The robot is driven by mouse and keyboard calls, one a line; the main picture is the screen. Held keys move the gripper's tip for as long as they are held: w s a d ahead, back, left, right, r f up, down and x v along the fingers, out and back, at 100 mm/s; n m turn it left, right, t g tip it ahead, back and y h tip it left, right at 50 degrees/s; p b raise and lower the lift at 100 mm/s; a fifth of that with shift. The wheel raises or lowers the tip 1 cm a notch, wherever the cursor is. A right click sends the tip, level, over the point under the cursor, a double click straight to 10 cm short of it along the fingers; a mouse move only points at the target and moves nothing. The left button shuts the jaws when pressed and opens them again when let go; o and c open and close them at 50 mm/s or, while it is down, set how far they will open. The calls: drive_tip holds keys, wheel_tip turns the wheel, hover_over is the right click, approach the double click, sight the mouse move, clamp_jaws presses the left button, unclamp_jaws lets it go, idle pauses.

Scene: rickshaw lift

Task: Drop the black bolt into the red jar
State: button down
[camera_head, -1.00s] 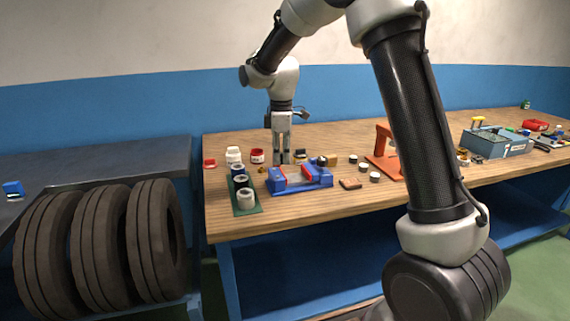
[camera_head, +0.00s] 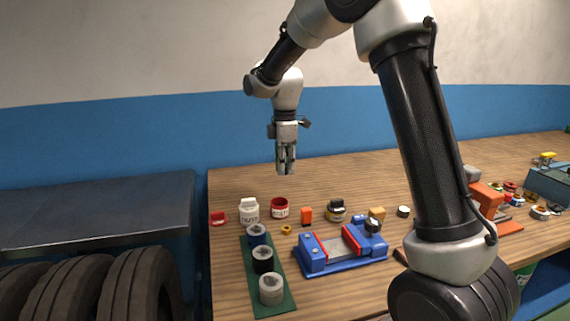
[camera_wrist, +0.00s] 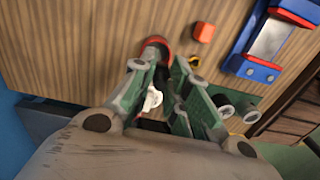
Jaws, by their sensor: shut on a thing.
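The red jar (camera_head: 280,209) stands upright and open on the wooden bench, right of a white jar (camera_head: 249,210). My gripper (camera_head: 286,170) points down in the air above and behind the jars, its fingers close together. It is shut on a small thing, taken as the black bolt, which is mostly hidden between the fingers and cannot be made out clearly. In the wrist view the red jar (camera_wrist: 157,44) shows just beyond my gripper's fingertips (camera_wrist: 160,67), apart from them; the white jar (camera_wrist: 152,100) shows between the fingers.
An orange block (camera_head: 306,216) and a yellow nut (camera_head: 286,230) lie near the red jar. A blue vise (camera_head: 345,250) and a green strip (camera_head: 280,303) bearing several cylinders are in front. A red lid (camera_head: 218,217) lies left. The bench behind the jars is clear.

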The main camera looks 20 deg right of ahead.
drive_tip(key=shift+s+f, duration=0.1)
drive_tip(key=shift+f, duration=2.6)
drive_tip(key=c, duration=1.3)
unclamp_jaws()
wheel_tip(320, 180, up, 12)
drive_tip(key=shift+r, duration=0.1)
